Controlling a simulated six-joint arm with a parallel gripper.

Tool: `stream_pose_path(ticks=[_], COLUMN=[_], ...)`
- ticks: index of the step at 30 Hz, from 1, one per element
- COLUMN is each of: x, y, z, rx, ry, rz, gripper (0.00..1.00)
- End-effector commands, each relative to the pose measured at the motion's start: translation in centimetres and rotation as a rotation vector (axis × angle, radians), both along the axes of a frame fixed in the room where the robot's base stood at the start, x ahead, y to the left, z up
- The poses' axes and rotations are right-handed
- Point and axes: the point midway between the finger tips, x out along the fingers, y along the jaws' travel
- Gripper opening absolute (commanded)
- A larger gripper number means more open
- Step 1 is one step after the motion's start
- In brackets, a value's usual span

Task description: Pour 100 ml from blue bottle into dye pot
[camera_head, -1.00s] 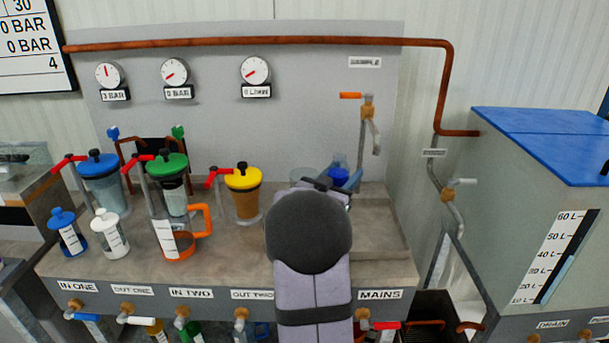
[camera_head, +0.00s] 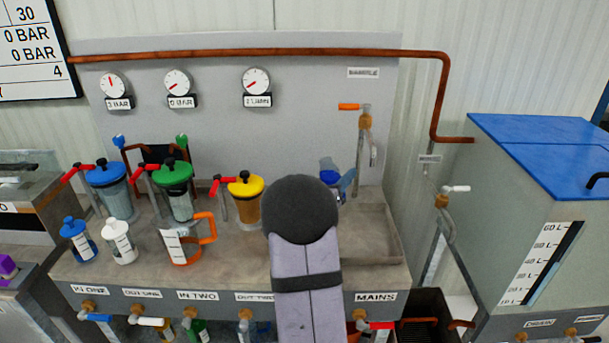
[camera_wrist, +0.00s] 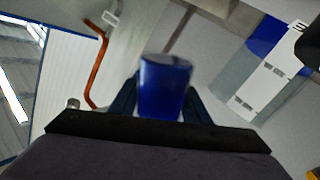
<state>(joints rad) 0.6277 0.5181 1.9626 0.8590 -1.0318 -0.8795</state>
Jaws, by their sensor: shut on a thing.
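My gripper (camera_wrist: 160,105) is shut on a blue, round-sided thing (camera_wrist: 165,85), blurred in the wrist view. In the head view this blue thing (camera_head: 329,170) shows beyond my wrist, above the back of the bench; I cannot tell whether it is the blue bottle. A small blue-capped bottle (camera_head: 78,240) with a white label stands upright at the bench's left. Lidded pots with blue (camera_head: 107,178), green (camera_head: 175,180) and yellow (camera_head: 246,190) lids stand behind it. No pot is readably marked as the dye pot.
A white-capped bottle (camera_head: 120,243) and an orange-handled jug (camera_head: 182,245) stand along the front of the bench. Red-levered taps stand by the lidded pots. The orange-levered sample tap (camera_head: 365,120) is at the back right, above a shallow basin (camera_head: 395,245). A blue-lidded tank (camera_head: 530,200) is right.

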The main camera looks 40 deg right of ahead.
Motion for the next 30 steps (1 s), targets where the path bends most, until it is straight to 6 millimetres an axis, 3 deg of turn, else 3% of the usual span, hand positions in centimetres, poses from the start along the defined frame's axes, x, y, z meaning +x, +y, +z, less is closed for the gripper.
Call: stream_pose_path(ticks=[15, 30], x=[1.3, 1.1], y=[0.1, 0.0], z=[1.6, 0.8], rx=[-0.024, -0.031], ry=[0.257, 0.331], rz=[0.001, 0.0], gripper=[0.15, 0.15])
